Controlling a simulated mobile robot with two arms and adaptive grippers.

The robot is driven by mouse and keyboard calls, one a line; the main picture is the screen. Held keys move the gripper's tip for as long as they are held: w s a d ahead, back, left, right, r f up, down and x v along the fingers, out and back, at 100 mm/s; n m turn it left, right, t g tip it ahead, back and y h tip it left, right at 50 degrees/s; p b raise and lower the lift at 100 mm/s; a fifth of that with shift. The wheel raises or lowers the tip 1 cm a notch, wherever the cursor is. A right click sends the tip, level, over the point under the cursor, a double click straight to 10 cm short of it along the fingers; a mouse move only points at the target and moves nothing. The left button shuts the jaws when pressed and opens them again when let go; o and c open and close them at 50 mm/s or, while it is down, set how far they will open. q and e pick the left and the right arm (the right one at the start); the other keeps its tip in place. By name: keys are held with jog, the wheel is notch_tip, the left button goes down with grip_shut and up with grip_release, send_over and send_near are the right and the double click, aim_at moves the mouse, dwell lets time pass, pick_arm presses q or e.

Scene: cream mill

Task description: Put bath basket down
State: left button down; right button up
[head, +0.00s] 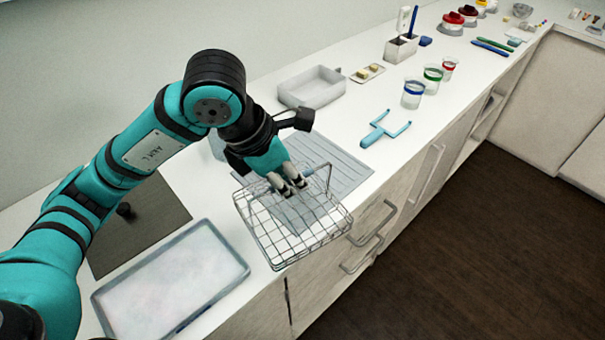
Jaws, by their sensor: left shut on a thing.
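The bath basket (291,232) is a wire mesh basket with low sides and a raised wire handle. It is in the middle of the head view, partly over the counter (190,183) and partly past its front edge. My left gripper (292,187) points down and is shut on the bath basket at its handle side. The fingers hide part of the handle. I cannot tell whether the basket touches the counter or hangs just above it. My right gripper is not in view.
A grey ribbed mat (345,170) lies behind the basket. A shallow tray with pale content (172,285) and a dark mat (150,225) lie to the left. A grey bin (312,88), a blue forked tool (385,130) and several beakers (412,95) stand farther back. Drawer handles project below.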

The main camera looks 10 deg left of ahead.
pick_arm(q)
jog(key=shift+r+n+t+y, duration=0.1)
jog(key=shift+n+t+y, duration=0.2)
jog(key=shift+n, duration=0.6)
jog(key=shift+w+r, duration=0.1)
jog(key=shift+w, duration=0.1)
jog(key=w+a+f+p, duration=0.1)
jog(key=w+f+p, duration=0.1)
jog(key=w, duration=0.5)
jog(key=w+a+f+p, duration=0.1)
jog(key=w+f+p, duration=0.2)
jog(key=w, duration=0.5)
jog(key=shift+w+p, duration=0.3)
jog(key=shift+p, duration=0.3)
jog(key=c, duration=1.5)
grip_release()
jog(key=shift+d+f, duration=0.1)
jog(key=shift+o, duration=0.2)
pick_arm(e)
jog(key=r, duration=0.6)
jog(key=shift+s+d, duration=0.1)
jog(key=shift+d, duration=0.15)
pick_arm(q)
jog(key=b+v, duration=0.2)
jog(key=v, duration=1)
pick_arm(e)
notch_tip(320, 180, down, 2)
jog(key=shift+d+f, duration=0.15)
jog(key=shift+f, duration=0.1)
